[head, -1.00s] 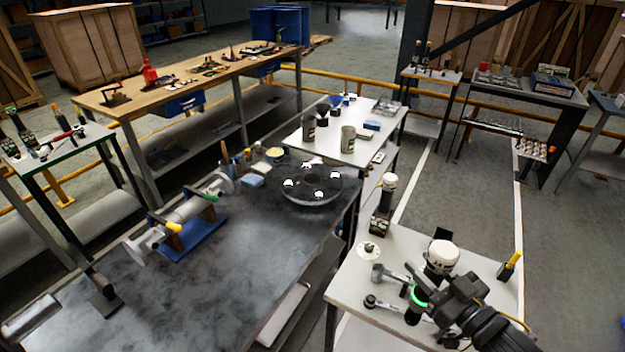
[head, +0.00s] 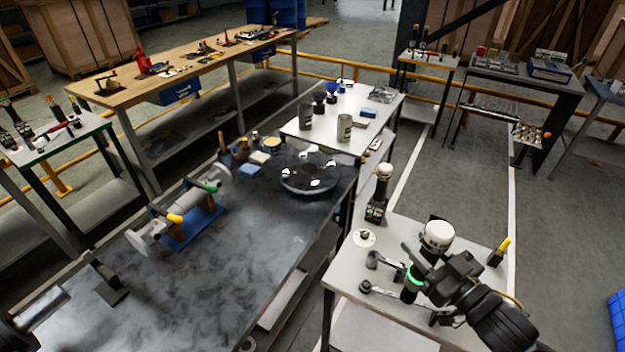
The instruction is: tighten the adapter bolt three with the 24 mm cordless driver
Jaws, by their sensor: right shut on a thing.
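My right gripper (head: 425,265) is over the white table at the lower right, shut on what looks like a cordless driver. The driver's cream top (head: 436,236) shows just beyond the gripper, and a green ring (head: 413,278) shows below left of it. The gripper's dark body hides most of the tool and the fingertips. I cannot read a size on it. A dark round flanged part (head: 308,176) with several bright spots lies on the dark bench, left of the gripper and well apart from it. I cannot tell which spot is adapter bolt three.
A second cream-topped driver (head: 378,198) stands at the white table's (head: 350,290) far corner. Wrench-like tools (head: 384,261) and a yellow-handled tool (head: 499,251) lie near the gripper. A shaft assembly on a blue stand (head: 196,230) occupies the dark bench (head: 200,300), whose front is mostly clear.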

